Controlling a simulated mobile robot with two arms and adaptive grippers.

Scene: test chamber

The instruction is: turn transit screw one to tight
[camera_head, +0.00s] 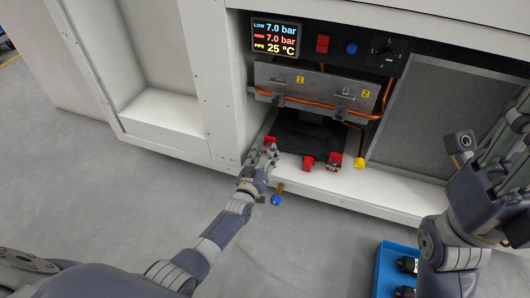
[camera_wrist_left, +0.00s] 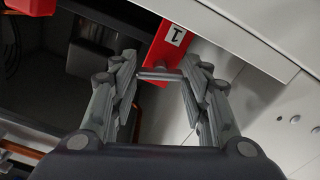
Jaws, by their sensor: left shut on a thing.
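In the head view the red bracket (camera_head: 270,140) is at the front left of the dark opening, and my gripper hides the screw there. My left gripper (camera_head: 268,155) reaches it from the front. In the wrist view the left fingertips (camera_wrist_left: 160,76) are closed on the crossbar's two ends. My right gripper (camera_head: 512,135) is raised at the right edge, away from the screw; its finger gap is unclear.
A yellow knob (camera_head: 359,163) and a blue knob (camera_head: 276,200) stick out nearby. A metal plate (camera_head: 315,87) with copper pipes hangs above. A blue crate (camera_head: 384,270) stands on the floor, lower right.

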